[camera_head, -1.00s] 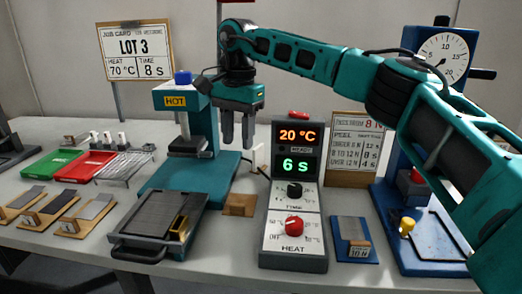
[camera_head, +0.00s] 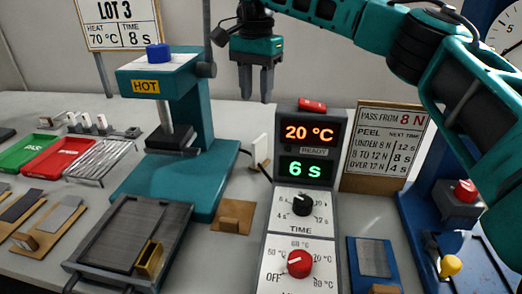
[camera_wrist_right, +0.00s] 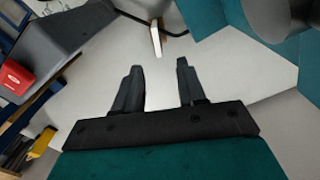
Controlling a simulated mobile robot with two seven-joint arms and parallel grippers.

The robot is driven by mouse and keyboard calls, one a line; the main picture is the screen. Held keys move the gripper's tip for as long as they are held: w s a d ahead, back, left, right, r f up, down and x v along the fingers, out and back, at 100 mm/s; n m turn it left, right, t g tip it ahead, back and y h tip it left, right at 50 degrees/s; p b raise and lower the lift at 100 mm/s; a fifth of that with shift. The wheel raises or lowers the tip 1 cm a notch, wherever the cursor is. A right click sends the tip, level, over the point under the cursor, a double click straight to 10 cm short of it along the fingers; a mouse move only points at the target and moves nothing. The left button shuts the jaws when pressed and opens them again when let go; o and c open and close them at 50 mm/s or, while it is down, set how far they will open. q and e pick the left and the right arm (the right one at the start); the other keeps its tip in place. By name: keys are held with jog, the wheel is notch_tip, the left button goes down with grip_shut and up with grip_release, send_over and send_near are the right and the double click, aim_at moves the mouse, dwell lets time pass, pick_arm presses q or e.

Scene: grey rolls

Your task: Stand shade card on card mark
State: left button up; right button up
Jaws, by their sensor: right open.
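A small upright white card (camera_head: 260,150), which looks like the shade card, stands behind the left side of the control box, partly hidden by it. In the right wrist view the white card (camera_wrist_right: 156,38) shows edge-on with a wooden foot, beyond the fingertips. My right gripper (camera_head: 257,92) is open and empty, raised above and behind the control box, apart from the card. Its two fingers (camera_wrist_right: 159,66) show spread in the wrist view. A flat brown plate (camera_head: 233,213) lies left of the control box; I cannot tell if it is the card mark. My left gripper is not in view.
The control box (camera_head: 303,225) reads 20 °C and 6 s. The teal HOT press (camera_head: 180,110) stands left, a paper sign (camera_head: 385,150) right. A dark tray (camera_head: 135,240) and a blue plate (camera_head: 373,260) are in front. A blue stand is at far right.

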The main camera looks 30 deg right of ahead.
aim_at(259, 138)
notch_tip(259, 138, down, 7)
jog(key=shift+f+b, duration=0.2)
jog(key=shift+b, duration=0.65)
jog(key=f, duration=0.1)
jog(key=f+b, duration=0.1)
jog(key=f, duration=0.3)
jog(key=shift+s+d+b, duration=0.2)
jog(key=shift+d+b, duration=0.1)
jog(key=shift+b, duration=0.05)
grip_shut()
